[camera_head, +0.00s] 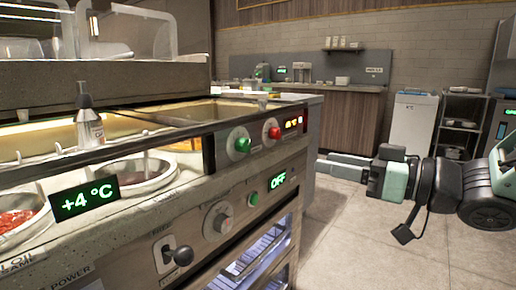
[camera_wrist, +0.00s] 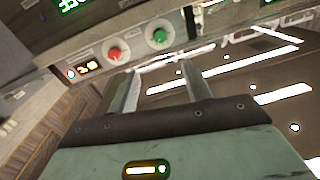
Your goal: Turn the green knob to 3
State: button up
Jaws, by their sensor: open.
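The green knob (camera_head: 240,143) is on the counter's front panel, left of a red knob (camera_head: 272,131). In the wrist view, which is tilted and turned over, the green knob (camera_wrist: 158,37) is right of the red knob (camera_wrist: 116,52). The green knob's setting is too small to read. My gripper (camera_head: 325,164) reaches in from the right and is apart from both knobs. In the wrist view my gripper (camera_wrist: 157,68) has its two fingers spread with nothing between them, and the green knob shows beyond the fingertips.
A sauce bottle (camera_head: 88,122) stands by the wells. The floor right of the counter is open.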

aim_at(247, 147)
jog(key=p+x, duration=0.1)
jog(key=x, duration=1.4)
jog(key=shift+w+a+f+p, duration=0.15)
jog(key=shift+p, duration=0.25)
jog(key=shift+w+a, duration=0.35)
jog(key=shift+a, duration=0.2)
jog(key=c, duration=1)
